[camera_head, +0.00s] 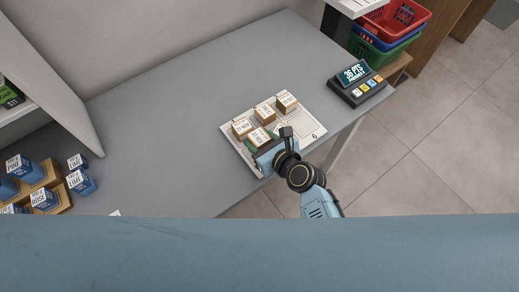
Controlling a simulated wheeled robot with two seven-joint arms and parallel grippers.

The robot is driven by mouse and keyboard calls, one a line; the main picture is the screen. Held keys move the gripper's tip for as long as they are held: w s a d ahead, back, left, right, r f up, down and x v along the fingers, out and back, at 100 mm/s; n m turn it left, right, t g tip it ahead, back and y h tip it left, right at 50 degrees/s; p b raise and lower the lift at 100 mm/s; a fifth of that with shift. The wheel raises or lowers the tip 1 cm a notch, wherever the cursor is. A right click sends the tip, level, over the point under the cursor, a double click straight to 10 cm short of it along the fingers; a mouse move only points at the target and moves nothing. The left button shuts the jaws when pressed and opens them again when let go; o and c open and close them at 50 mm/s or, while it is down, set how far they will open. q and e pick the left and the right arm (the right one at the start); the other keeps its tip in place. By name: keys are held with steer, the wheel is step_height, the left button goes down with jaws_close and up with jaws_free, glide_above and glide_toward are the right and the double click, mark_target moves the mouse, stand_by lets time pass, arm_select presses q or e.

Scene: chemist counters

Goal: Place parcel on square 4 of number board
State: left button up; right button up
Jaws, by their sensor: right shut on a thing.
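The number board (306,131) is a white sheet or panel lying near the front edge of the grey counter. Several small brown-and-white parcels are on its far part: one at the left (242,129), one in the middle (265,113) and one at the far right (287,102). My right gripper (268,150) is low over the near part of the board, shut on another parcel (260,138) beside the left one. Its fingertips are mostly hidden by the gripper body. I cannot tell whether this parcel touches the board. Square numbers are too small to read. My left gripper is not in view.
A dark pay terminal (359,86) stands to the right, near the counter edge. Stacked baskets (390,28) are beyond it. Blue boxes (43,199) on wooden stands are at the left. The grey counter (170,110) is clear left of the board.

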mark_target(259, 148)
steer(key=shift+f+b, duration=1.05)
steer(key=shift+f, duration=1.3)
steer(key=shift+f, duration=0.1)
steer(key=o, duration=1)
steer(key=shift+r, duration=0.2)
steer(key=p+v, duration=0.2)
steer(key=v, duration=1)
steer(key=shift+f, duration=0.2)
